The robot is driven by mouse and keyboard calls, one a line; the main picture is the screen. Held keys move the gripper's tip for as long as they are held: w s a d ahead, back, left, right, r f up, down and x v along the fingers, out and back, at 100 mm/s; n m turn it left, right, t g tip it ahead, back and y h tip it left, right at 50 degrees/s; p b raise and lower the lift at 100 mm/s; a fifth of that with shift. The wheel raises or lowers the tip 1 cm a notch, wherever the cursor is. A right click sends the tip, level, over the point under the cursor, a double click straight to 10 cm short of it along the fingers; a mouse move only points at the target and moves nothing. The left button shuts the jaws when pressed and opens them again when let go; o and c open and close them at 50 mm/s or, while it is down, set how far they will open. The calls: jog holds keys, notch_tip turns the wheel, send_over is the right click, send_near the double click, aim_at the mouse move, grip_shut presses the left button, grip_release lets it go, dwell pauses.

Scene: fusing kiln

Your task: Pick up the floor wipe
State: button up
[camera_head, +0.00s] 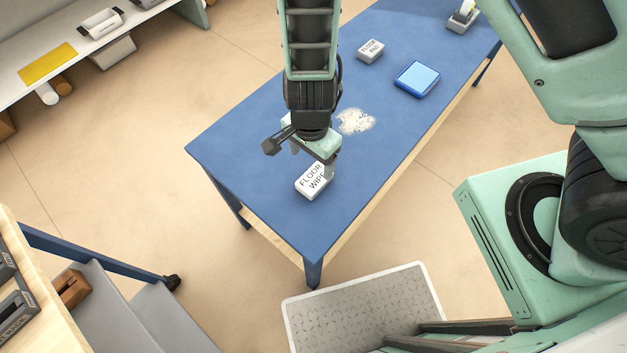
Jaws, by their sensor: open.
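The wipe (309,186) is a small white block on the near end of the blue table (240,150). Its dark lettering reads "FLOUR WIPE", not floor wipe. My gripper (316,165) points down right above it and overlaps its far edge in the picture. The jaws are open. One finger hides part of the block's right side, and I cannot tell whether it touches the block.
A patch of white powder (356,121) lies beyond my gripper. A white block marked "FLOUR PAD" (371,50) and a blue box (416,79) sit farther back. A grey tray (362,300) is below the table's near end. Shelves stand at left.

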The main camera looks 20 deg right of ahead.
aim_at(314, 177)
notch_tip(314, 177, down, 3)
jog(key=f, duration=0.2)
jog(key=f+b, duration=0.1)
jog(key=f, duration=0.1)
jog(key=shift+s+d, duration=0.3)
jog(key=shift+d, duration=0.05)
jog(key=shift+f, duration=0.65)
jog(key=c, duration=1)
